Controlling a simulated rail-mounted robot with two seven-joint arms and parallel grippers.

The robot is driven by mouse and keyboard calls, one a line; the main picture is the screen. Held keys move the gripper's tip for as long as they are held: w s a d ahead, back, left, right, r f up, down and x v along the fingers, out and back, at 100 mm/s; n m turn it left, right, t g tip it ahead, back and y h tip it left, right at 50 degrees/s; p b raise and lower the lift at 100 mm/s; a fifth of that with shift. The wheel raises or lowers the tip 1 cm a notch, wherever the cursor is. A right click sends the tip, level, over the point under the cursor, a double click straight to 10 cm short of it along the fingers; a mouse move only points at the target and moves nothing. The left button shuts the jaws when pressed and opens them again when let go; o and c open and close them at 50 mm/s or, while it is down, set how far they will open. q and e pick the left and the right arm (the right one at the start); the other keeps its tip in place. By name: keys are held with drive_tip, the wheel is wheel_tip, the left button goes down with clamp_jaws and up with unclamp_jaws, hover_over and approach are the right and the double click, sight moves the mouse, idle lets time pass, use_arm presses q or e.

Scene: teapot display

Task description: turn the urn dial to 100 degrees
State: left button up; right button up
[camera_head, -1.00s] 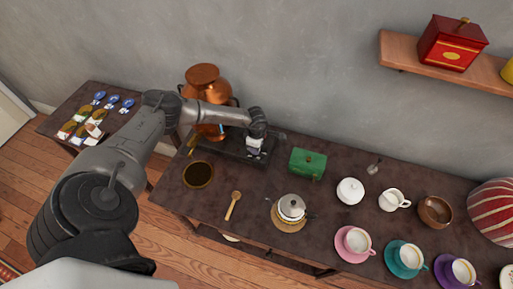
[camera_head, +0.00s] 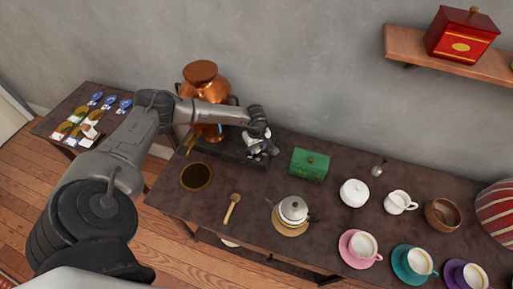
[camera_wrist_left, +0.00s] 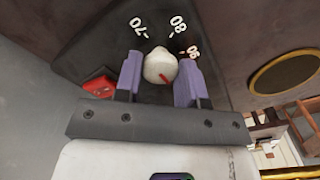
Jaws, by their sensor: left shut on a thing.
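The copper urn (camera_head: 205,75) stands at the back left of the table, beside a dark base (camera_head: 226,148). In the left wrist view a pale round dial (camera_wrist_left: 158,62) sits on a dark panel (camera_wrist_left: 95,45) with the numbers 70, 80 and 90 around it. A red mark on the dial points down and to the right; the scale there is hidden by the gripper. My left gripper (camera_wrist_left: 160,80) is shut on the dial, one purple finger on each side. In the head view this gripper (camera_head: 262,148) is over the base. My right gripper is out of view.
A red switch (camera_wrist_left: 98,86) is on the panel, left of the dial. A green box (camera_head: 309,164) stands just right of the base. A round brass-rimmed drain (camera_head: 196,177), a wooden spoon (camera_head: 232,208) and a teapot (camera_head: 293,210) are in front.

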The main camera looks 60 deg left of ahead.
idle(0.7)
use_arm(q)
drive_tip(key=o, duration=0.9)
drive_tip(key=shift+r+p, duration=0.6)
drive_tip(key=shift+r, duration=6.35)
